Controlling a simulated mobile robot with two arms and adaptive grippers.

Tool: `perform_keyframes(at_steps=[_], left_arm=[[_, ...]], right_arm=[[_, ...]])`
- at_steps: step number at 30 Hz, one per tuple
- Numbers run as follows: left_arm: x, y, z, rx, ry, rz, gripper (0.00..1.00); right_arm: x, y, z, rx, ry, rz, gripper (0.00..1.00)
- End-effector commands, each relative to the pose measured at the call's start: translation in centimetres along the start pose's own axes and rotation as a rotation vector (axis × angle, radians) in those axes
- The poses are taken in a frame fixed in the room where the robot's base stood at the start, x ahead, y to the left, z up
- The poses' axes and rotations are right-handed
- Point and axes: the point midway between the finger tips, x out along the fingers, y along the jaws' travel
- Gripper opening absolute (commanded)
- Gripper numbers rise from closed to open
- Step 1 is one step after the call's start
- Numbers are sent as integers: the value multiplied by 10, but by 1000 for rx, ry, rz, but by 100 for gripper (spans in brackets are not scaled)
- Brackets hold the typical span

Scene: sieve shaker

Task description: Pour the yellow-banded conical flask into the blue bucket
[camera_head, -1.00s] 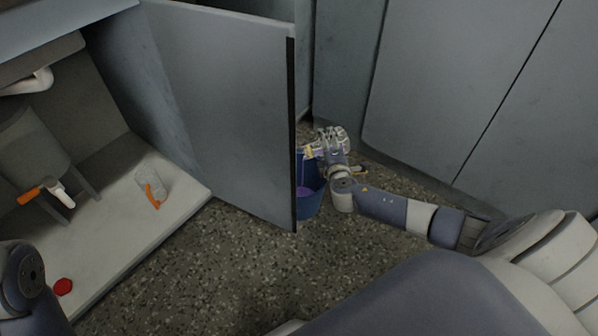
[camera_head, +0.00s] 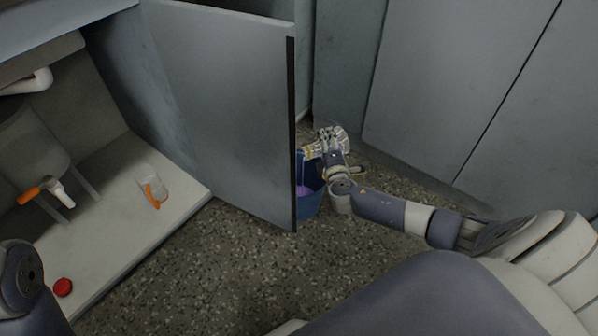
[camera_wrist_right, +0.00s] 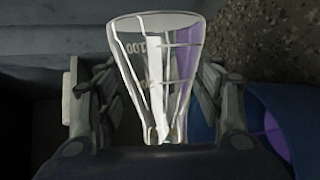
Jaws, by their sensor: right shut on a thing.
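My right gripper (camera_head: 328,146) is shut on the clear conical flask (camera_wrist_right: 160,70), low over the blue bucket (camera_head: 311,205). In the head view the flask (camera_head: 308,153) is small, with a yellowish patch, and partly hidden by the gripper and door edge. The wrist view shows the flask between the fingers (camera_wrist_right: 155,100), wide end away from the palm, its marking upside down. Purple shows along its right side; I cannot tell whether it is inside or behind the glass. The bucket (camera_wrist_right: 257,105) is at right there, with purple inside. My left gripper is out of view.
A grey open door (camera_head: 225,110) hides the bucket's left side. Speckled floor (camera_head: 220,260) lies clear in front.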

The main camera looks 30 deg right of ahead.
Motion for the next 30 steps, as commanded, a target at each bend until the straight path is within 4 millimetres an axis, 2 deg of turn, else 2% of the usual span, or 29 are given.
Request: perform_keyframes(at_steps=[30], left_arm=[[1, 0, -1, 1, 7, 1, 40]], right_arm=[[0, -1, -2, -50, -16, 17, 32]])
